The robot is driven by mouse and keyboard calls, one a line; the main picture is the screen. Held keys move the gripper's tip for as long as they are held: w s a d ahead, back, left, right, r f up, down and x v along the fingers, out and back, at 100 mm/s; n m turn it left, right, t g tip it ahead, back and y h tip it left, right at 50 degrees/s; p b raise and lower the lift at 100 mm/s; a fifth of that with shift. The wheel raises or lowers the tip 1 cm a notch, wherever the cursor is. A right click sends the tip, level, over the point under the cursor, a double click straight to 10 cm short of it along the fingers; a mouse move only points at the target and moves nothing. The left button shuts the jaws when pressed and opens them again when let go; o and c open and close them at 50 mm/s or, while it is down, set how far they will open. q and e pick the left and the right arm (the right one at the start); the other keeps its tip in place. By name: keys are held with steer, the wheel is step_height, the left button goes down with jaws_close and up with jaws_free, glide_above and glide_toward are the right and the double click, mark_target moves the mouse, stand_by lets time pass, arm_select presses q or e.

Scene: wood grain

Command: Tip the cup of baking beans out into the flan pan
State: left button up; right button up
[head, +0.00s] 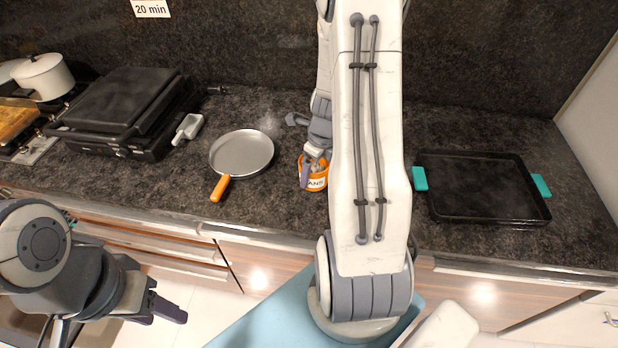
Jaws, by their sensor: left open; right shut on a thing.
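The orange cup (316,183) with a white label ending in "ANS" stands upright on the dark counter, left of my big white arm link. My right gripper (315,163) is shut on the cup's rim from above, and its fingers and the arm hide part of the cup. Something greyish shows inside the cup, but its detail is too small to tell. A round grey pan with an orange handle (242,153), which looks like the flan pan, lies left of the cup and seems empty. My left gripper (167,309) is open and empty, in front of the counter at lower left.
A black tray with teal handles (485,188) lies at the right. A black grill (130,110) stands at the left with a small whitish scoop (188,128) beside it. A white pot (43,76) is at far left. Bare counter lies between pan and cup.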

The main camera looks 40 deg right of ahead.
steer(key=s+d+r+p, duration=0.1)
steer(key=d+r+p, duration=0.2)
steer(key=d+r, duration=0.7)
steer(key=shift+s, duration=0.15)
steer(key=shift+f, duration=0.1)
stand_by(1.0)
